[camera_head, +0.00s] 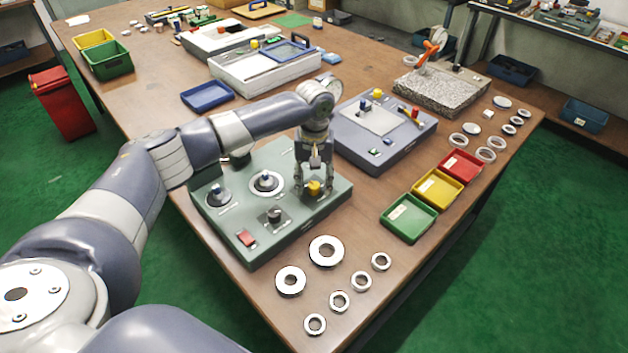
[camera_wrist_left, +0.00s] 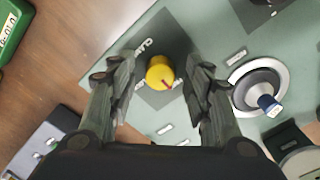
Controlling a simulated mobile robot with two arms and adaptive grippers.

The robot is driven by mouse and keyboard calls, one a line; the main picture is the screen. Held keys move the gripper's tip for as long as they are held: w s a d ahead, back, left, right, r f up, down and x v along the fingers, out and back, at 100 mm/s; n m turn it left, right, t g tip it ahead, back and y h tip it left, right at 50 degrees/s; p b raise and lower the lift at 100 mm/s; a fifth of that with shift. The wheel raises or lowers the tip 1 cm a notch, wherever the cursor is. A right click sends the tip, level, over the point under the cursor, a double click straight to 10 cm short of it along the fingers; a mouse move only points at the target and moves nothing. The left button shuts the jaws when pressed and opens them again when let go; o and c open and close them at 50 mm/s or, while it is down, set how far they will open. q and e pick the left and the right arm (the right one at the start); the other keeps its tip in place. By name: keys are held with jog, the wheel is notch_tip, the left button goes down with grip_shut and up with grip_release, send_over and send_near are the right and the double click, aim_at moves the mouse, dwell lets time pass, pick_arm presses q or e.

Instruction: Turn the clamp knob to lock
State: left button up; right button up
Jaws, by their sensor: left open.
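The yellow clamp knob (camera_head: 314,188) sits on a dark square plate near the right corner of the green-grey control box (camera_head: 226,248). In the left wrist view the knob (camera_wrist_left: 160,73) shows a red pointer mark directed toward its lower right, beside partly readable lettering. My left gripper (camera_head: 313,190) is above the knob, pointing down. In the wrist view its two fingers (camera_wrist_left: 160,82) are open on either side of the knob, with a gap on each side. My right gripper is not in view.
The box also carries a dial with a blue-tipped part (camera_head: 266,182), a black knob (camera_head: 274,214) and a red switch (camera_head: 246,238). A grey-blue box (camera_head: 375,160) stands close behind. Several metal rings (camera_head: 326,251) lie in front, near green, yellow and red trays (camera_head: 409,219).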

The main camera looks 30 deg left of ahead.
pick_arm(q)
jog(key=shift+c, duration=0.5)
grip_shut()
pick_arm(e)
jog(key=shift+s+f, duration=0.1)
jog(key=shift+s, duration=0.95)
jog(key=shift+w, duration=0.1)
